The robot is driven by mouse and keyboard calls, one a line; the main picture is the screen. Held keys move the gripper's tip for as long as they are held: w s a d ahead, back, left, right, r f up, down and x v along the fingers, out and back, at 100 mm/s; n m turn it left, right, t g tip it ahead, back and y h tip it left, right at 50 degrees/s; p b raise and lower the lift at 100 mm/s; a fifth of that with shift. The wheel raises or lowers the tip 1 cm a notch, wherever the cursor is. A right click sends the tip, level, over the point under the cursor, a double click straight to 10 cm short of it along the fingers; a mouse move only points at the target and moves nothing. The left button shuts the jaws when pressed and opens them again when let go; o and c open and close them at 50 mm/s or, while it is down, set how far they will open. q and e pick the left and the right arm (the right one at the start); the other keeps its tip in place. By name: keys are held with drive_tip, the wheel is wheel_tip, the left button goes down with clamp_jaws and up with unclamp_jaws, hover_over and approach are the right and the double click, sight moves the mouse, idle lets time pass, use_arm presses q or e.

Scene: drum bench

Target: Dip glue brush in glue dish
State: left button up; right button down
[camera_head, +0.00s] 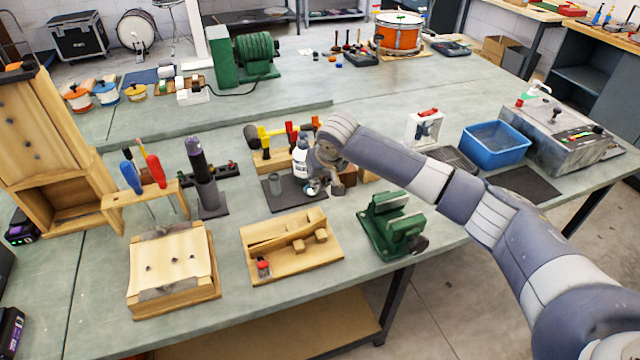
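My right arm reaches in from the right, and its gripper (326,187) points down over a dark mat (284,203) near the middle of the bench. The gripper is small and partly hidden by its own wrist, so I cannot tell whether it is open or shut. A white bottle (300,160) stands just left of the wrist. I cannot pick out the glue brush. My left gripper is not in view.
A wooden jig (290,246) lies in front of the mat, with a green vise (392,225) to its right. A wooden rack with mallets (277,146) stands behind. A dark upright tube (203,175) is on the left. A blue bin (495,143) sits at the right.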

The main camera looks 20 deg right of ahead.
drive_tip(key=shift+w+f, duration=0.15)
drive_tip(key=shift+f, duration=0.1)
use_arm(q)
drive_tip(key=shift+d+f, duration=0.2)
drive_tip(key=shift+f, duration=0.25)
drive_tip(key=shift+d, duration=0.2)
use_arm(e)
drive_tip(key=shift+w+f, duration=0.1)
drive_tip(key=shift+w+f, duration=0.25)
drive_tip(key=shift+f, duration=0.15)
use_arm(q)
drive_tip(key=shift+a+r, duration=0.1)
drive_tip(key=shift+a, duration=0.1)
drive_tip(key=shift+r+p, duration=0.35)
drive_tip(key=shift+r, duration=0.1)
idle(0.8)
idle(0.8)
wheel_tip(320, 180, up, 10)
drive_tip(key=p, duration=1)
use_arm(e)
drive_tip(key=shift+v, duration=3.75)
